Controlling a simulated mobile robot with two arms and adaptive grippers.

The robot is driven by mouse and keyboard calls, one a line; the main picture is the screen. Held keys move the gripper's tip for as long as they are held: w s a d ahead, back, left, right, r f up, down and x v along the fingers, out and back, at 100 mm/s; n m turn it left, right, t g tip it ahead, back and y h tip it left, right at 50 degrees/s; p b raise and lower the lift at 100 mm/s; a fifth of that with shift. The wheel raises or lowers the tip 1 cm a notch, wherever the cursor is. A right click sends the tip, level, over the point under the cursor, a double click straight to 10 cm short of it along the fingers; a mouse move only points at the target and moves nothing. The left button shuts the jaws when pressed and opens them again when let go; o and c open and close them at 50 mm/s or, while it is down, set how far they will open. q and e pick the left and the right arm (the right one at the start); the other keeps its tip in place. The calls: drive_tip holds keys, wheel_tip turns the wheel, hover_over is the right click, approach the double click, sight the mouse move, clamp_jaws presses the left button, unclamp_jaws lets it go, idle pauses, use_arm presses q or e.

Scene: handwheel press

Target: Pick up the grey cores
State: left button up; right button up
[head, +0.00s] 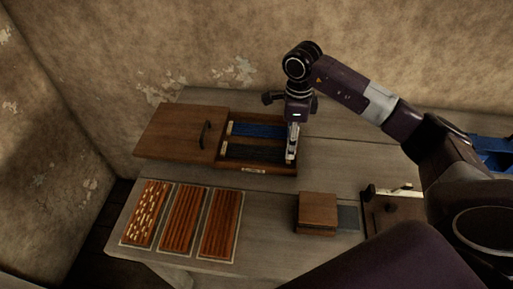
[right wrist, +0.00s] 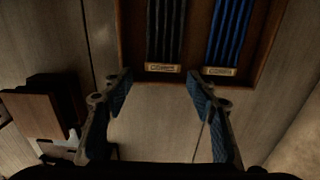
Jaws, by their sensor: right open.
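The grey cores (head: 252,152) are a dark row of thin rods in the front compartment of an open wooden box (head: 207,160). They also show in the right wrist view (right wrist: 165,30), with a brass label at their near end. Blue rods (head: 262,131) lie in the compartment behind them. My right gripper (head: 291,155) points down at the box's right end. In the right wrist view, its fingers (right wrist: 160,82) are spread and empty, with bare table between them and the box end just beyond. My left gripper is out of view.
The box lid (head: 170,132) lies open to the left. Three grooved trays stand at the front left; the leftmost tray (head: 148,214) holds pale pieces. A wooden block (head: 317,210) and a dark plate (head: 348,217) are front right. A blue object (head: 490,148) sits far right.

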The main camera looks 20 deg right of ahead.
wheel_tip(320, 180, down, 2)
drive_tip(key=shift+w+a+f+p, duration=0.1)
drive_tip(key=shift+w+f+p, duration=0.05)
drive_tip(key=shift+p, duration=0.6)
wheel_tip(320, 180, down, 3)
drive_tip(key=shift+w+r, duration=0.15)
drive_tip(key=shift+r, duration=0.05)
drive_tip(key=c, duration=0.9)
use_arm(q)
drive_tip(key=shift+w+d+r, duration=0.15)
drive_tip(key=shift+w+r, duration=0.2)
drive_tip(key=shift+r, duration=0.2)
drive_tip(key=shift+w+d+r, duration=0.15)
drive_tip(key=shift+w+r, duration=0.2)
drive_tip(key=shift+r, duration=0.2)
use_arm(e)
drive_tip(key=shift+c, duration=0.8)
drive_tip(key=shift+r, duration=0.15)
